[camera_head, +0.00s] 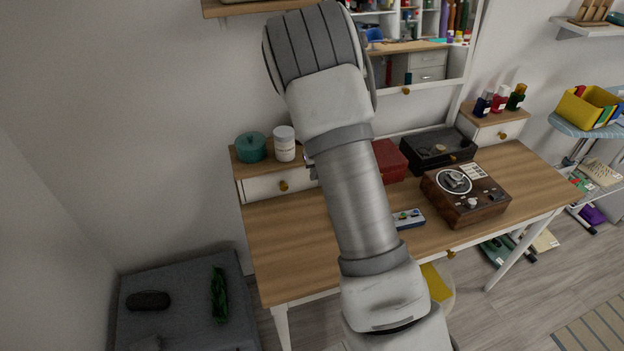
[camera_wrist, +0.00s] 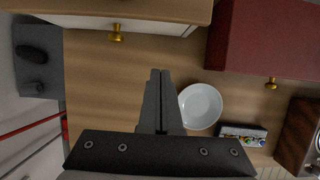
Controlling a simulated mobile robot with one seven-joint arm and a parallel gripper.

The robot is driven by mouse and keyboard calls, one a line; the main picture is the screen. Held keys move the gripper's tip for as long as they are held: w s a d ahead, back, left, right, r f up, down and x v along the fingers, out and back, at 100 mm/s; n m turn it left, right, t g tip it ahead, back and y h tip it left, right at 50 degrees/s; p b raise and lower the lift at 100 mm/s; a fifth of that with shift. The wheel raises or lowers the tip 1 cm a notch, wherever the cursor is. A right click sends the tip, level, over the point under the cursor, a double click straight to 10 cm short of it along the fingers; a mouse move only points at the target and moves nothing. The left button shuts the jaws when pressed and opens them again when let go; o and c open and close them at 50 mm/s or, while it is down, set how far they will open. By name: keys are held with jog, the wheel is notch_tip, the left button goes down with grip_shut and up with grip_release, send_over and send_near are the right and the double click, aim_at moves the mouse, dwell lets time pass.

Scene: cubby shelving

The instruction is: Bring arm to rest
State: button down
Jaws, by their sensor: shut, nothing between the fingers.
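My gripper (camera_wrist: 160,75) shows in the wrist view, shut and empty, its two fingers pressed together over the wooden desk top. A white bowl (camera_wrist: 200,106) lies just right of the fingers in that view, apart from them as far as I can tell. In the head view my arm rises through the middle of the picture in front of the desk (camera_head: 290,245). The gripper itself does not show in the head view, and the arm hides part of the desk.
A wooden device with a dial (camera_head: 465,192), a black box (camera_head: 438,148) and a red box (camera_head: 389,161) stand on the desk. A teal pot (camera_head: 251,147) and white jar (camera_head: 284,144) stand on the left drawer unit. A small patterned box (camera_wrist: 243,134) lies beside the bowl.

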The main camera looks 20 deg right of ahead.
jog(key=shift+v, duration=1.6)
jog(key=s+a+r+n+y, duration=0.1)
jog(key=s+a+r+n, duration=0.3)
jog(key=s+r+n, duration=0.4)
jog(key=s+a+r+n+y, duration=0.2)
jog(key=s+a+r+n, duration=0.3)
jog(key=r+n, duration=0.5)
jog(key=s+r+n+h, duration=0.1)
jog(key=s+r+n, duration=0.2)
jog(key=s+n, duration=0.6)
jog(key=s+r+n+t+h, duration=0.1)
jog(key=s+r+n+h, duration=0.1)
jog(key=s+n, duration=0.7)
jog(key=shift+s+d+r, duration=0.25)
jog(key=shift+s+r, duration=0.3)
jog(key=shift+s, duration=0.1)
